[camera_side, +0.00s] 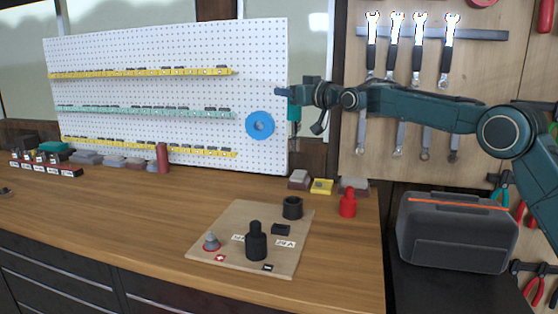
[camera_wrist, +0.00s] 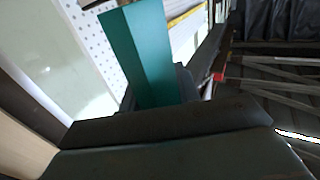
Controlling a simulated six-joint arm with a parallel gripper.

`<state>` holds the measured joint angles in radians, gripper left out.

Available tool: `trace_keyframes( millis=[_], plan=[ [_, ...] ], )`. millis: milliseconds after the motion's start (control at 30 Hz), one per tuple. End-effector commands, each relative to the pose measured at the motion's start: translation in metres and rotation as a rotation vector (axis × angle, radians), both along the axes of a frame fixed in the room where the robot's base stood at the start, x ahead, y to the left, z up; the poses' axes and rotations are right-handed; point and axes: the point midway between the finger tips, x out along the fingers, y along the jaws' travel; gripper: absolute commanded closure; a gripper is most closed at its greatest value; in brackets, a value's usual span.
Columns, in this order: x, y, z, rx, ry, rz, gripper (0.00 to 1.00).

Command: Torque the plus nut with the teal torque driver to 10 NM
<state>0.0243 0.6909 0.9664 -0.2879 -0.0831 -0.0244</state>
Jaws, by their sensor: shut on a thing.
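My gripper (camera_side: 291,94) is shut on the teal torque driver (camera_side: 294,113), held upright with its thin shaft down, high above the bench. In the wrist view the driver's teal body (camera_wrist: 145,55) fills the upper middle; the jaws are mostly hidden. Far below, on a light wooden board (camera_side: 230,222), a grey cone-shaped nut (camera_side: 211,242) stands on a red ring beside a red plus mark (camera_side: 220,258). A black bottle-shaped piece (camera_side: 256,243) stands near a black minus mark (camera_side: 267,267). The driver touches neither. I cannot read a torque setting.
A black ring (camera_side: 292,208) and a small black block (camera_side: 281,230) are on the board. A red bottle-shaped piece (camera_side: 347,204) stands to its right. A pegboard (camera_side: 170,92) with tool rails and a blue disc (camera_side: 260,125) stands behind.

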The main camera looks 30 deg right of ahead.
Motion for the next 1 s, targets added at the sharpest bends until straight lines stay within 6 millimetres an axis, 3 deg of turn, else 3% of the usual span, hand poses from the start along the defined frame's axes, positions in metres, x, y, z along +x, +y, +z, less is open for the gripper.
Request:
trace_keyframes(
  millis=[167,367,800,1000],
  plan=[
    [0.001,0.013,-0.003,0.002,-0.003,0.012,1.0],
    [0.001,0.051,-0.017,0.005,-0.001,0.047,1.0],
    [-0.014,0.188,-0.068,0.007,0.001,0.166,1.0],
    [-0.028,0.238,-0.087,0.003,0.0,0.21,1.0]
  ],
)
